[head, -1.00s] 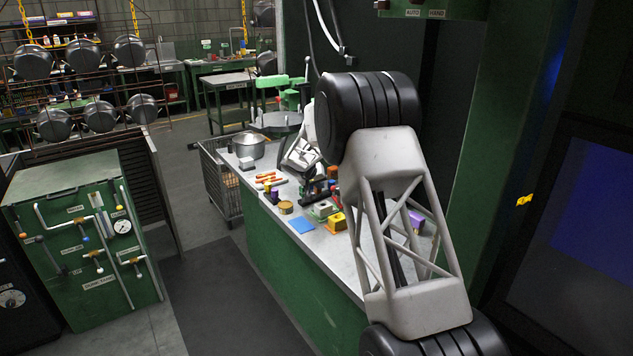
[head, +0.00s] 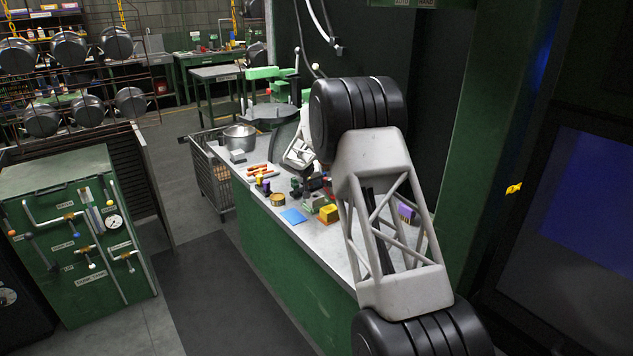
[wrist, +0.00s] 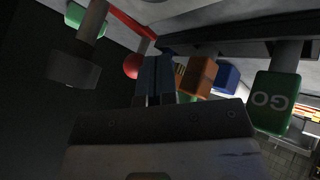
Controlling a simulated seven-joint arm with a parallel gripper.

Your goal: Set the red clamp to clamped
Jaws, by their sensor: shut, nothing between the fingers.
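The clamp's jaw and setting cannot be made out. In the head view my gripper is hidden among the clutter behind my arm.
An orange block (wrist: 196,75), a blue block (wrist: 226,77) and a green GO block (wrist: 276,102) are close right of my fingers. The bench (head: 325,250) also holds a pot (head: 240,138), a blue square (head: 293,215) and a yellow block (head: 328,213).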

